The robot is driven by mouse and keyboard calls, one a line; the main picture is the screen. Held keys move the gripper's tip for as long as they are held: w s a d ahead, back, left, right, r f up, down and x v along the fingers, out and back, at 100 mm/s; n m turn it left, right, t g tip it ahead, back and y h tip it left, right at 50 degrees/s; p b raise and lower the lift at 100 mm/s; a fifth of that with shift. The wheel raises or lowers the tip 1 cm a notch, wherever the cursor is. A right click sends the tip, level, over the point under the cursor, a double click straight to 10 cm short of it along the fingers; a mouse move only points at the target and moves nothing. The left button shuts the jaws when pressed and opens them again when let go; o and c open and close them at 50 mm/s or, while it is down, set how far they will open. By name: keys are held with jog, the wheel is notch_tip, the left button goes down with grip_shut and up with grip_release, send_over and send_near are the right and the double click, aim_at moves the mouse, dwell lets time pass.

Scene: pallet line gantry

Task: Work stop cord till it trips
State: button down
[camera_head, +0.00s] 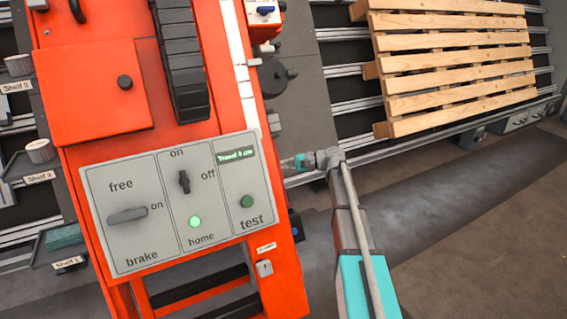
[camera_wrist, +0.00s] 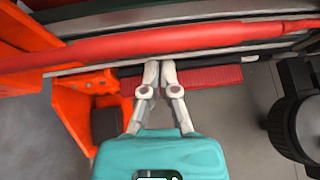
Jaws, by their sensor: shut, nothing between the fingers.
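A long red rounded line, which looks like the stop cord (camera_wrist: 210,40), runs across the top of the wrist view from left to right. My gripper (camera_wrist: 158,66) is shut and empty, with its fingertips just below this red line in the picture. I cannot tell whether they touch it. In the head view my gripper (camera_head: 290,163) is small, beside the right side of the orange machine (camera_head: 185,95). I cannot make out the cord in that view.
The grey control panel (camera_head: 140,182) has a brake knob, an on/off switch, a lit green home lamp and a test button. A wooden pallet (camera_head: 455,68) lies on rollers at the upper right. An orange bracket (camera_wrist: 82,105) and a dark round part (camera_wrist: 300,128) flank my gripper.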

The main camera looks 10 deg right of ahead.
jog(key=shift+s+r, duration=0.3)
jog(key=shift+s, duration=0.25)
jog(key=shift+d, duration=0.1)
jog(key=s+r+p, duration=0.1)
jog(key=s+d+p, duration=0.1)
jog(key=s, duration=0.1)
jog(key=s+r+p, duration=0.1)
jog(key=s, duration=0.1)
jog(key=shift+d+r, duration=0.15)
jog(key=shift+r, duration=0.2)
jog(key=w+d, duration=0.1)
jog(key=d, duration=0.8)
jog(key=shift+d+f, duration=0.2)
dwell(0.3)
